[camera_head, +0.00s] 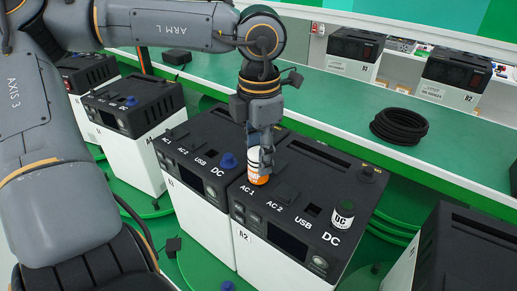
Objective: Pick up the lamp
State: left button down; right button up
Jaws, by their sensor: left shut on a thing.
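My left gripper (262,150) points down over the front pair of power units. It is shut on a small orange and white cylinder, which I take to be the lamp (257,176). The fingers hide part of the lamp and its print. The lamp is upright, at the AC 1 corner of the unit marked R2 (322,178). I cannot tell if its bottom touches the unit's top. My right gripper is not in view.
A neighbouring power unit (190,150) stands directly left, with a blue plug (228,160) at its DC spot. More units stand farther left and at the right edge. Behind is a green bench (330,100) with a coil of black cable (399,126) and two black-topped units.

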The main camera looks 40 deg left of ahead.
pick_arm(q)
jog(key=shift+w+r, duration=0.1)
jog(key=shift+r, duration=0.55)
jog(key=s+r+b, duration=0.6)
jog(key=s+r, duration=0.5)
jog(key=s, duration=0.3)
jog(key=shift+d+r, duration=0.3)
jog(key=shift+d, duration=0.15)
jog(key=shift+s, duration=0.1)
